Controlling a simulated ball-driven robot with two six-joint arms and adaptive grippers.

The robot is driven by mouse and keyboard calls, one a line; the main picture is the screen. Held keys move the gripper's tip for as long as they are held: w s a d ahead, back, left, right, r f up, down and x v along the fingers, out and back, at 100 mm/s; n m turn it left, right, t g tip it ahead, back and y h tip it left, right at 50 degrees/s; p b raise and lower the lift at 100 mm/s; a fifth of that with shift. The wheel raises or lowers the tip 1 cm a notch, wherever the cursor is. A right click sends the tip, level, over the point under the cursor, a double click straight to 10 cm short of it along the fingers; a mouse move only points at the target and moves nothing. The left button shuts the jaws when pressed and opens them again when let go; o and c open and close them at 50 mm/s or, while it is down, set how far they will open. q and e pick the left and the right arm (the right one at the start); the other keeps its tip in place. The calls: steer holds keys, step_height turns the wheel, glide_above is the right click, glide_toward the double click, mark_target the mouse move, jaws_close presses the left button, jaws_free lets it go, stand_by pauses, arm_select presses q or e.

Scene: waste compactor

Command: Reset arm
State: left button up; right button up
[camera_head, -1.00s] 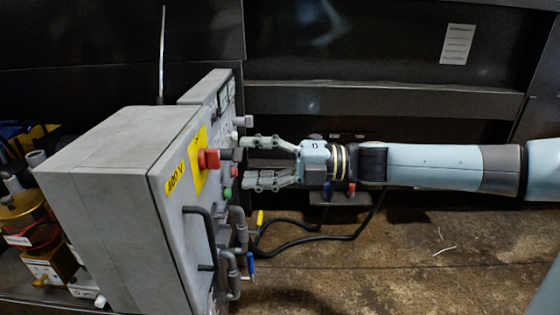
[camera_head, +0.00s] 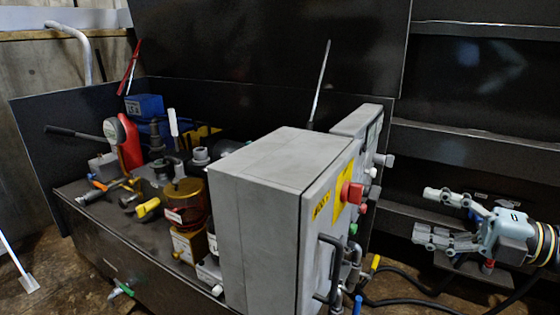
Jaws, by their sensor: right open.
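My right gripper (camera_head: 432,215) is at the right side of the head view, its fingers pointing left toward the control box. It is open, with nothing between its fingers. A clear gap separates it from the grey control box (camera_head: 270,165), whose panel carries a red knob (camera_head: 352,192), a green button (camera_head: 353,229) and a yellow label (camera_head: 322,208). The rest of my right arm runs out of the picture at the right. My left gripper is not in view.
A dark bench (camera_head: 120,242) left of the box holds an amber cylinder (camera_head: 187,205), a red device (camera_head: 129,150), a blue box (camera_head: 145,106) and valves. Black cables (camera_head: 420,299) run below my gripper. Dark metal walls (camera_head: 270,60) stand behind.

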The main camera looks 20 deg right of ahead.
steer(key=s+d+f+m+g+h+p, duration=0.1)
steer(key=s+f+m+h+p, duration=0.25)
steer(key=f, duration=0.55)
steer(key=s+d+f+m+h, duration=0.2)
steer(key=s+f+m+h, duration=0.15)
steer(key=f+m, duration=0.4)
steer(key=s+d+f+m+g+h+p, duration=0.1)
steer(key=s+f+m+h+p, duration=0.1)
steer(key=f+m+h, duration=0.5)
steer(key=s+a+f+m+g+y+p, duration=0.1)
steer(key=s+a+f+m+g, duration=0.2)
steer(key=s+f, duration=0.5)
steer(key=s+a+f+g+p, duration=0.1)
steer(key=s+a+f+g, duration=0.25)
steer(key=s+f, duration=0.35)
steer(key=s+a+f+m+g, duration=0.2)
steer(key=s, duration=0.6)
steer(key=s+a+f+m+g, duration=0.2)
steer(key=s+f+m+g, duration=0.1)
steer(key=s, duration=0.5)
steer(key=shift+s+a, duration=0.25)
